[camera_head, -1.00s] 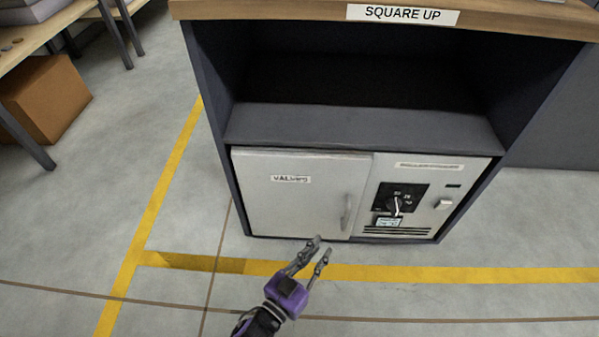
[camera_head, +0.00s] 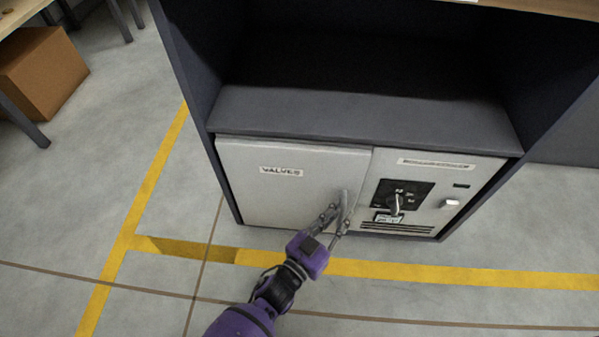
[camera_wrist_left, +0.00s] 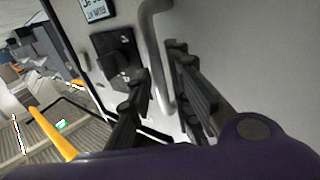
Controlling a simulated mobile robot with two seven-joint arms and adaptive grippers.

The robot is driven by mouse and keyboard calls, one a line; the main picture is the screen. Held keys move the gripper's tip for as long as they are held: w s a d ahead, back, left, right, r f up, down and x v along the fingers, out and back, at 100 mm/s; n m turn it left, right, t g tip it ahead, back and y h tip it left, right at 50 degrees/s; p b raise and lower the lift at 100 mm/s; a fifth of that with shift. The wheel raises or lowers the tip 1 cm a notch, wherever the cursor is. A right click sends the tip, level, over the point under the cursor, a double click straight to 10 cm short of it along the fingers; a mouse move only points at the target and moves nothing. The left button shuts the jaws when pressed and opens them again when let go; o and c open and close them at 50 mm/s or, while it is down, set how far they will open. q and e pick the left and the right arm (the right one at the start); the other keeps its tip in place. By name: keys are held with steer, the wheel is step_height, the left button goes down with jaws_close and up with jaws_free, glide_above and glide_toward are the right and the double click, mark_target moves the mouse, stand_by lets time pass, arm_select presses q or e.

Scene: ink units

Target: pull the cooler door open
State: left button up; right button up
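The cooler (camera_head: 410,160) is a light grey cabinet in the bottom of a dark shelf unit. Its door (camera_head: 270,200), labelled VALVES, is on the left and looks shut. The door's upright bar handle (camera_head: 345,200) is near its right edge. My purple left gripper (camera_head: 336,216) is at the handle in the head view. In the left wrist view the handle (camera_wrist_left: 158,60) runs down between the two dark fingers (camera_wrist_left: 165,95), which are apart. I see no firm grip on the bar. My right gripper is in neither view.
A control panel (camera_head: 402,200) with a black dial and a white button sits right of the door. The dark shelf (camera_head: 360,118) overhangs above. The floor before the door is clear, with yellow tape (camera_head: 430,274). A cardboard box (camera_head: 42,70) stands far left.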

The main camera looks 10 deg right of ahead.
arm_select(q)
steer(key=shift+w+d, duration=0.3)
jaws_close()
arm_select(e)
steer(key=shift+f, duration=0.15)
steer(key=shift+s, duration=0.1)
arm_select(q)
steer(key=shift+s+a, duration=0.1)
steer(key=shift+s, duration=0.05)
